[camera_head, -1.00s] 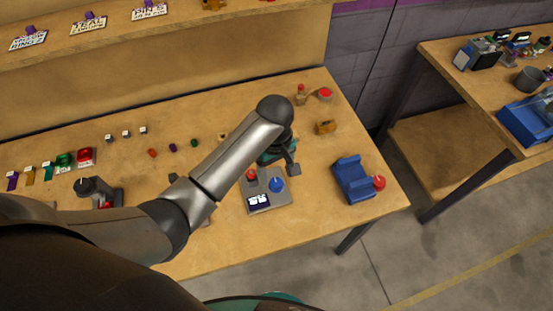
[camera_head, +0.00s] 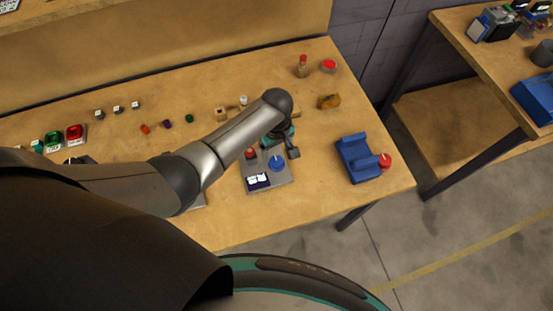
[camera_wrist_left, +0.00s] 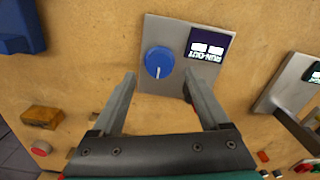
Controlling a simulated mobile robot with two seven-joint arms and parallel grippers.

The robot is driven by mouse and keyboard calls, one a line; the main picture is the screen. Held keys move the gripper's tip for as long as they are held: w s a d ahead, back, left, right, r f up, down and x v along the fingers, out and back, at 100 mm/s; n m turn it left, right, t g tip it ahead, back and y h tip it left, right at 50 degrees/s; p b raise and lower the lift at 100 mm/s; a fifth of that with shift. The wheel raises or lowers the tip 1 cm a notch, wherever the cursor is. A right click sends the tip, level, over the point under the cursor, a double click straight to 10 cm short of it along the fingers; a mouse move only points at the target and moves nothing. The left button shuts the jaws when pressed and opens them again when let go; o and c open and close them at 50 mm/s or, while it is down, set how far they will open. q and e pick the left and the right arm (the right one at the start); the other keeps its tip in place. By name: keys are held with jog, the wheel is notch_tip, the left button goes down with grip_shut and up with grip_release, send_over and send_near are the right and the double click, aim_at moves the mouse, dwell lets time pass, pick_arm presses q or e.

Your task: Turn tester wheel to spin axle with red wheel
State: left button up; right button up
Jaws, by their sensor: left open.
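The tester is a grey plate (camera_head: 268,184) with a dark RUN-OUT display (camera_wrist_left: 208,46) and a blue wheel (camera_head: 277,163) with a pale pointer line. In the left wrist view the blue wheel (camera_wrist_left: 159,62) lies just beyond and between the fingertips. My left gripper (camera_wrist_left: 160,80) is open, with no object held. In the head view the left gripper (camera_head: 284,148) is at the far edge of the tester, partly hidden by its arm. A red wheel (camera_head: 250,153) shows on the tester beside the blue one; its axle is not clear. My right gripper is out of view.
A yellow-brown block (camera_head: 329,102) and a red button (camera_head: 329,66) lie behind. Another grey device (camera_wrist_left: 290,88) stands close by in the wrist view. Bare tabletop separates these.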

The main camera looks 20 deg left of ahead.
aim_at(276, 161)
pick_arm(q)
jog(key=shift+f+b, duration=0.65)
jog(key=shift+f, duration=1.4)
grip_shut()
